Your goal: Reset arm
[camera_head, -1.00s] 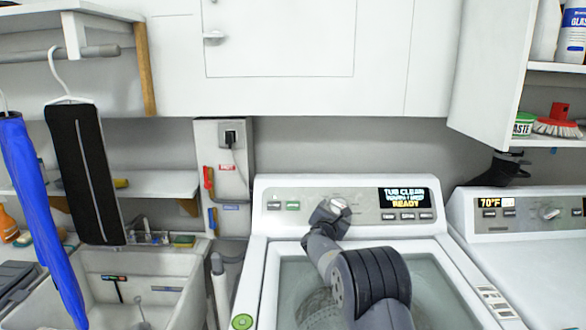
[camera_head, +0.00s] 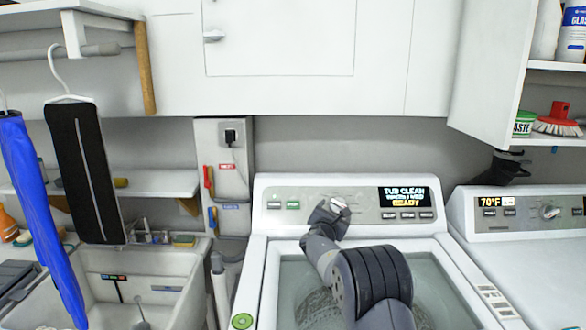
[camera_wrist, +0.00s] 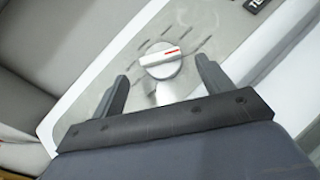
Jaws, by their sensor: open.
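My gripper (camera_head: 330,208) is in front of the control panel of the left washer. In the wrist view my gripper (camera_wrist: 168,90) is open, its two fingers standing apart on either side of a round white dial (camera_wrist: 161,60) with a red mark. The dial is just beyond the fingertips; I cannot tell whether they touch it. In the head view the dial (camera_head: 339,204) is partly hidden by my gripper. My arm reaches up over the washer's glass lid.
The left washer (camera_head: 252,262) has a lit display reading "TUB CLEAN" and "READY". A second machine (camera_head: 540,246) stands to the right. A sink (camera_head: 183,299) and hanging garments, one black (camera_head: 84,170) and one blue (camera_head: 38,210), are at left. White cabinets (camera_head: 280,40) hang above.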

